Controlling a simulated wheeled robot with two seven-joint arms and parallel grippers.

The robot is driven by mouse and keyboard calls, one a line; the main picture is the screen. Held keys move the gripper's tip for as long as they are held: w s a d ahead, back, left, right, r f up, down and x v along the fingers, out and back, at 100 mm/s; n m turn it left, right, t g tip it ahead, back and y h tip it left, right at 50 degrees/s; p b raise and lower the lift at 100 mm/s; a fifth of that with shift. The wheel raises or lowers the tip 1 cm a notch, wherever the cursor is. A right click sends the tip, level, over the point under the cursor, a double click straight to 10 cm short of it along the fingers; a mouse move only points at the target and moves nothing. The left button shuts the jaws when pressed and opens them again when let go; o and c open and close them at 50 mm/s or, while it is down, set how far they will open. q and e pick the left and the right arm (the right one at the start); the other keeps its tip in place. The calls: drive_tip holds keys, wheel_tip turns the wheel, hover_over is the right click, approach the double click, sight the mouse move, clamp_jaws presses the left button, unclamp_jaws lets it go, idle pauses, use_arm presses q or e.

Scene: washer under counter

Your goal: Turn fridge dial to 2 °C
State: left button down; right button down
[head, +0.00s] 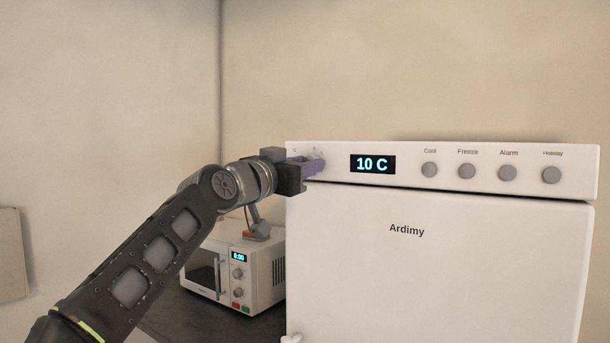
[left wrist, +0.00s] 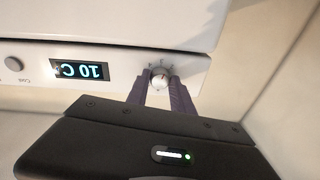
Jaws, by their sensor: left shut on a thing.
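The white fridge (head: 430,270) stands at the right in the head view, with "Ardimy" on its door. Its display (head: 373,164) reads 10 C; the display (left wrist: 80,69) shows upside down in the left wrist view. The round fridge dial (left wrist: 160,78) is at the panel's left end in the head view, where my gripper mostly hides it. My left gripper (head: 314,166) is shut on the dial, its purple fingers (left wrist: 161,88) on either side of it in the left wrist view. My right gripper is not in view.
Round buttons labelled Cool (head: 429,170), Freeze (head: 466,171), Alarm (head: 508,173) and Holiday (head: 551,175) line the panel right of the display. A white microwave (head: 262,268) stands on a dark counter (head: 215,318) below my left arm, close to the fridge's left side.

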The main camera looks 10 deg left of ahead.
use_arm(q)
drive_tip(key=shift+a+f+m+h+b, duration=0.1)
drive_tip(key=shift+m+h+b, duration=0.45)
drive_tip(key=shift+m, duration=2.45)
drive_tip(key=c, duration=1.1)
unclamp_jaws()
